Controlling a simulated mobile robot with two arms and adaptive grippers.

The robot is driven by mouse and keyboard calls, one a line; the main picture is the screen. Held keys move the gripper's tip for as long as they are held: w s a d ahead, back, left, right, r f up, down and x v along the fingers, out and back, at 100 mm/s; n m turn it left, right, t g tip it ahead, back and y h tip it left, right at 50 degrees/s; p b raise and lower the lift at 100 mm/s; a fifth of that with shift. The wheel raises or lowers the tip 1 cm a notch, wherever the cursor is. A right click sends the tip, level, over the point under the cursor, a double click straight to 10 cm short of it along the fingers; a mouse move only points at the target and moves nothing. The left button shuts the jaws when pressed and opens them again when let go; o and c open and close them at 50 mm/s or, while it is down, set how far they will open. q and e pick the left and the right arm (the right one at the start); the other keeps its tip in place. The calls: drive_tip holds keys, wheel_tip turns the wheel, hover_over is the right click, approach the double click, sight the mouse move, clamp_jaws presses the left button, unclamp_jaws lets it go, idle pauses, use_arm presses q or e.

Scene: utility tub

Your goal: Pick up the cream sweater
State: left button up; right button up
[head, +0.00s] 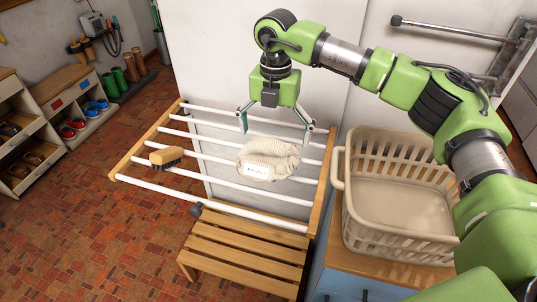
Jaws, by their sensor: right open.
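The cream sweater (268,158) lies bunched on the white bars of a wood-framed drying rack in the head view. A white label with dark marks shows on its front. My right gripper (275,125) is above it, pointing down, with its two fingers spread wide. The fingertips are near the sweater's upper edge, one to each side, with nothing held between them. I cannot tell the exact height of the fingertips above the sweater. My left gripper is not in view.
A slatted wooden bench (245,250) stands below in front. An empty cream laundry basket (395,235) sits on a cabinet at right. Shoe shelves (60,118) stand at far left. A white wall is behind.

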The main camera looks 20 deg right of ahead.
sight(275, 144)
wheel_tip(275, 144, down, 2)
drive_tip(key=shift+s+d+f+p, duration=0.1)
drive_tip(key=shift+s+f+p, duration=0.1)
drive_tip(key=shift+p, duration=0.3)
drive_tip(key=shift+w+f, duration=0.2)
drive_tip(key=shift+f, duration=0.45)
drive_tip(key=shift+s, duration=0.1)
drive_tip(key=c, duration=2.7)
drive_tip(key=shift+r, duration=0.15)
